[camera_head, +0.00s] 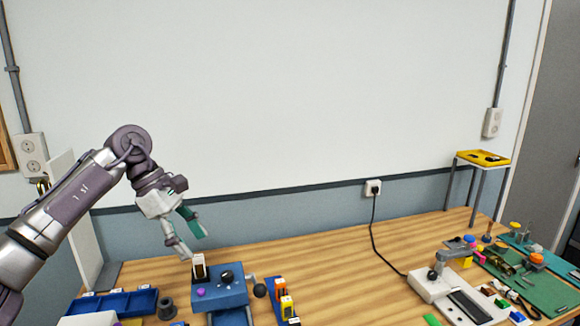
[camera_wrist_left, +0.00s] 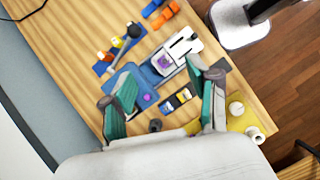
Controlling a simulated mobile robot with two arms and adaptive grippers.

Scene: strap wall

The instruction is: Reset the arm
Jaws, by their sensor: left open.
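My left arm comes in from the left in the head view. Its left gripper (camera_head: 187,236) is open, with teal finger pads spread apart, and points down above the wooden table (camera_head: 335,255). It is above and just behind a blue box (camera_head: 232,295) with a black knob and a purple button. A white and dark upright piece (camera_head: 198,268) stands at the box's left side, close below the fingers; I cannot tell if they touch. In the left wrist view both fingers (camera_wrist_left: 161,76) are spread with nothing clearly held between them. My right gripper is not in view.
A blue tray (camera_head: 112,303) lies left of the box, and a blue rack with orange pieces (camera_head: 284,300) lies right. A white device (camera_head: 450,290), green mat (camera_head: 540,290) and yellow-topped stand (camera_head: 483,158) are at the right. The middle of the table is clear.

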